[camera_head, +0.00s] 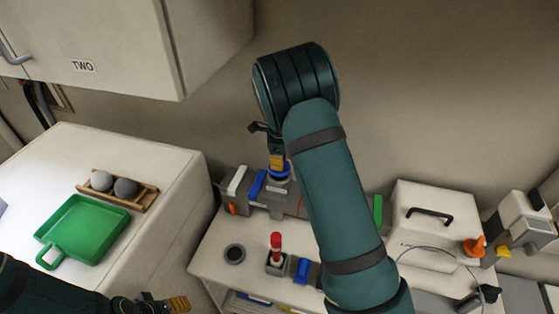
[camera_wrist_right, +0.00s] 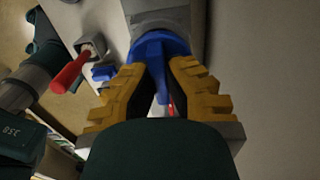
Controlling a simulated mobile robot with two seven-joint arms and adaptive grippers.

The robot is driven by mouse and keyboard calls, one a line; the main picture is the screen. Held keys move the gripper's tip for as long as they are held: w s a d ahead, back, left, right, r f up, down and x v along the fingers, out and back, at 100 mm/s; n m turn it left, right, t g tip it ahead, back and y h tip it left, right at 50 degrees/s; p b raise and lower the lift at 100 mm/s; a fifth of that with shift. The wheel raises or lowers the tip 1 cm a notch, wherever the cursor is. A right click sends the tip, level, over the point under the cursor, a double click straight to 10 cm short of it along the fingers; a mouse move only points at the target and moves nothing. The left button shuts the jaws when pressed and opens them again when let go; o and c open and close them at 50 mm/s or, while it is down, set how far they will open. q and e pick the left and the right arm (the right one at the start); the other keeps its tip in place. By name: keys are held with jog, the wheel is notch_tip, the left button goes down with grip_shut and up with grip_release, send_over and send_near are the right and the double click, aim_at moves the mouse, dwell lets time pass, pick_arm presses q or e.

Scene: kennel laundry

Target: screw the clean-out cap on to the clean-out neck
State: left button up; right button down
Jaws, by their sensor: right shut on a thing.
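My right gripper (camera_head: 277,163) points down over the grey pipework at the back of the white bench. It is shut on the blue clean-out cap (camera_head: 284,178). In the right wrist view the cap (camera_wrist_right: 158,45) has a wing pinched between the yellow finger pads (camera_wrist_right: 160,88). A grey fitting (camera_wrist_right: 158,14), which looks like the clean-out neck, lies directly beyond the cap. The cap hides its opening, so I cannot tell whether the threads are engaged. My left gripper (camera_head: 160,303) is low at the left with nothing visible in it; its jaw gap is unclear.
Pipework with a blue handle (camera_head: 257,184) and a white handle (camera_head: 236,181) is left of the cap. A red-handled tool (camera_head: 276,243) stands in a grey holder in front. A dark ring (camera_head: 235,254) lies nearby. A green tray (camera_head: 83,230) is at left; a white case (camera_head: 430,218) at right.

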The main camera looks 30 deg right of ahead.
jog(key=shift+p, duration=0.3)
dwell(0.5)
jog(key=shift+f+b, duration=0.75)
jog(key=shift+f, duration=0.6)
jog(key=c, duration=1.1)
grip_release()
jog(key=shift+o, duration=0.2)
jog(key=shift+r, duration=0.15)
notch_tip(320, 180, up, 12)
jog(key=shift+f, duration=0.1)
